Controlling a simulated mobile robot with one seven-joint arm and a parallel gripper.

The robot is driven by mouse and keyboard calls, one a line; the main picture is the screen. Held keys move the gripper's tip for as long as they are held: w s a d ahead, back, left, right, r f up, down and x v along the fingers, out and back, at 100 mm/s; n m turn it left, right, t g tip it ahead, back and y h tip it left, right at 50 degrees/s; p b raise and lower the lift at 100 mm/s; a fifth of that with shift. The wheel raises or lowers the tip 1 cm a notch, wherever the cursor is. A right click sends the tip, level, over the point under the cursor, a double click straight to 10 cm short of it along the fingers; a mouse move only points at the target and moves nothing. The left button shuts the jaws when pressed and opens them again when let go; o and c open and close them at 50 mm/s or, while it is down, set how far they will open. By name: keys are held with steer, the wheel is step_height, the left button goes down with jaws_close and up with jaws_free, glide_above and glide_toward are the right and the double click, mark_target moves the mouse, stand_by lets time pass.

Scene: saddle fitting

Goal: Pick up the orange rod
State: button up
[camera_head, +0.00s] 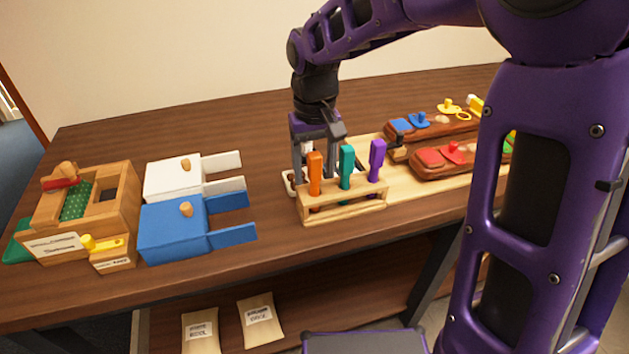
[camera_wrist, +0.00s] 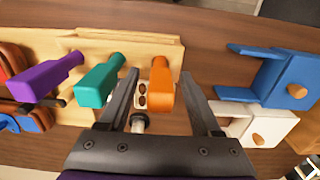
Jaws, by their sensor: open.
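The orange rod (camera_head: 315,173) stands upright at the left end of a wooden rack (camera_head: 345,207), beside a teal rod (camera_head: 346,166) and a purple rod (camera_head: 376,160). My gripper (camera_head: 312,155) is at the rack, just behind the orange rod in the head view. In the wrist view the orange rod (camera_wrist: 161,85) lies between the two open fingers of my gripper (camera_wrist: 165,85), with space on both sides. The teal rod (camera_wrist: 100,80) is just outside the left finger there.
Blue (camera_head: 172,230) and white (camera_head: 172,178) boxes with wooden knobs lie left of the rack. A wooden box (camera_head: 122,190) stands farther left. Brown trays (camera_head: 430,168) with coloured pieces stand to the right. Bare table lies between the boxes and rack.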

jaws_close()
stand_by(0.3)
step_height(320, 180, up, 10)
steer(key=shift+p, duration=0.95)
steer(key=c, duration=0.6)
jaws_free()
jaws_close()
